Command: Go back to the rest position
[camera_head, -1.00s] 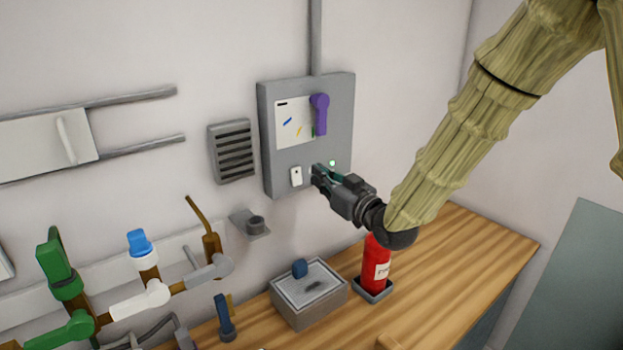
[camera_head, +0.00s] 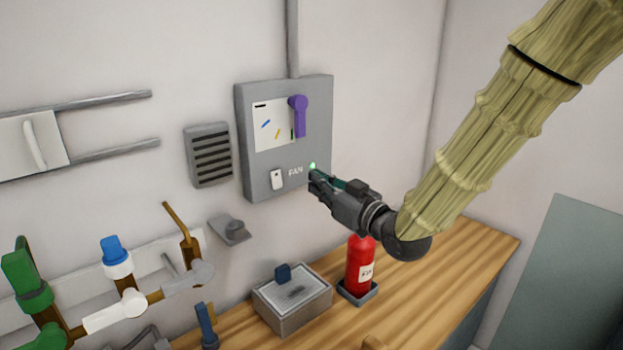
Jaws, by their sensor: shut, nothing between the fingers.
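My gripper (camera_head: 313,184) is shut and empty. It is at the lower right edge of the grey wall box (camera_head: 318,105), with its tips pointing left at the box. Whether the tips touch the box, I cannot tell. The box carries a purple lever (camera_head: 298,115), a white switch (camera_head: 277,180), the word FAN and a lit green light (camera_head: 312,166) just above the fingertips. My arm comes in from the upper right.
A red extinguisher (camera_head: 358,272) stands in a holder on the wooden counter (camera_head: 455,255), below my gripper. A grey box with a blue knob (camera_head: 290,310) is left of it. Pipes with green and blue valve handles (camera_head: 112,250) line the lower left. A vent (camera_head: 209,155) is on the wall.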

